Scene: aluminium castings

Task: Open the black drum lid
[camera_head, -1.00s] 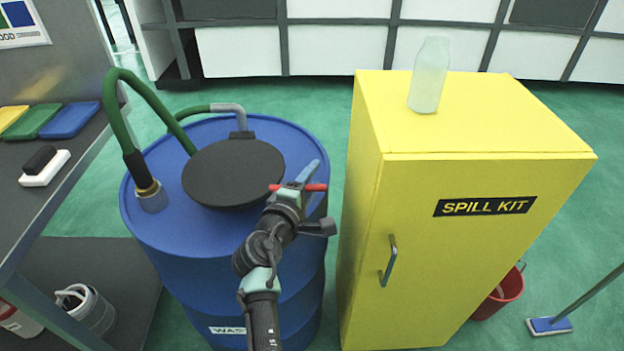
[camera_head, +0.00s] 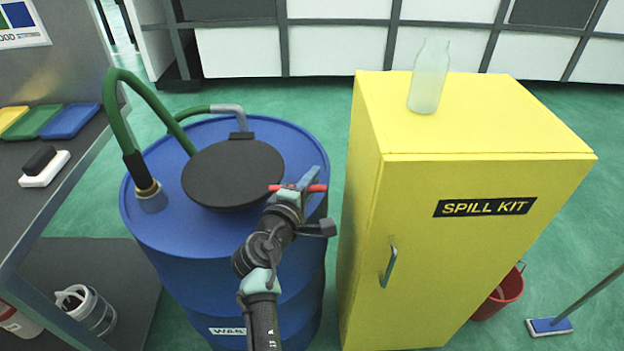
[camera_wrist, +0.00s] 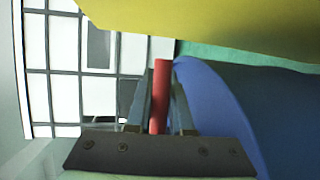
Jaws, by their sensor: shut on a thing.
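The black drum lid (camera_head: 233,174) is a round disc lying over the top of the blue drum (camera_head: 165,225). Its hinge block is at the back edge, and no raised gap shows in the head view. A red handle (camera_head: 318,188) sticks out near the lid's right front edge. My gripper (camera_head: 300,187) is at that edge, above the drum's right side, shut on the red handle. In the wrist view the red handle (camera_wrist: 159,95) stands between the two fingers of my gripper (camera_wrist: 158,100). The joint between handle and lid is hidden by my gripper.
A yellow spill kit cabinet (camera_head: 460,240) stands close to the right of the drum, with a glass bottle (camera_head: 430,78) on top. A green hose (camera_head: 122,110) rises at the drum's left. A grey bench (camera_head: 50,185) is at the left.

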